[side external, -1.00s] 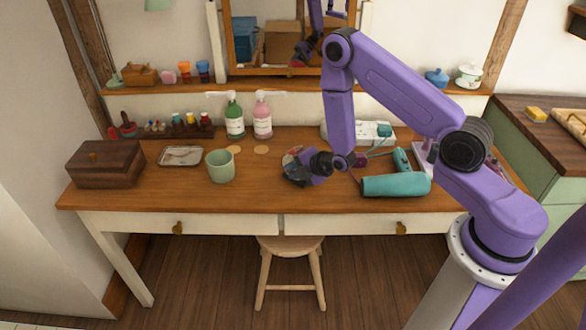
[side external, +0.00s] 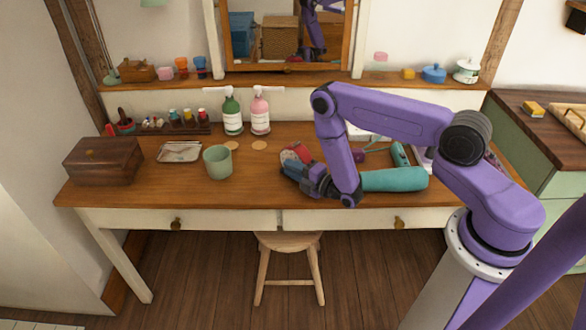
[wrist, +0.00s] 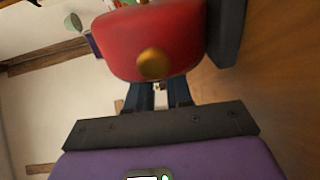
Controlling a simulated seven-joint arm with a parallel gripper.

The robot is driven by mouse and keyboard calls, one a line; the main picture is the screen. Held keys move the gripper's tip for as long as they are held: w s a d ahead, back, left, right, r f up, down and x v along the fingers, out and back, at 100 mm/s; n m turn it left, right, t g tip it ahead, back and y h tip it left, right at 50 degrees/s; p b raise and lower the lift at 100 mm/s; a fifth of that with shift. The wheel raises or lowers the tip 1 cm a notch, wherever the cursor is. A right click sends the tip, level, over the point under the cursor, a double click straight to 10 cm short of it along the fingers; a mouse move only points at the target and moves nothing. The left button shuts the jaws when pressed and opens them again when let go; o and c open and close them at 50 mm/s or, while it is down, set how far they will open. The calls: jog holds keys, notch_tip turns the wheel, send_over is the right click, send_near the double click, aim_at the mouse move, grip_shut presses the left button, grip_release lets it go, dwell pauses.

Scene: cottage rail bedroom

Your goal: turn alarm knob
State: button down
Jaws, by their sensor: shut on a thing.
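A red rounded body, which I take to be the alarm clock (side external: 299,152), is on the wooden desk, right of the green cup. My gripper (side external: 291,170) is low over the desk, against its near side, and hides part of it. In the wrist view the red clock (wrist: 165,35) fills the top, with a round gold knob (wrist: 152,63) facing the camera. My gripper's dark fingers (wrist: 160,94) run up behind the clock's lower edge. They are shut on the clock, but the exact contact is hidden.
The green cup (side external: 218,162) stands to the left, with green and pink pump bottles (side external: 246,114) behind. A wooden box (side external: 103,161) is at the far left. The desk's front left is clear.

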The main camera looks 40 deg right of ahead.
dwell(0.4)
jog(key=c, duration=1)
grip_release()
jog(key=shift+c, duration=0.2)
jog(key=shift+s, duration=0.2)
jog(key=shift+s+d+r, duration=0.1)
jog(key=shift+s+d, duration=0.05)
jog(key=shift+s, duration=1)
jog(key=shift+s+d, duration=0.15)
jog(key=shift+s, duration=1)
jog(key=shift+r, duration=3.5)
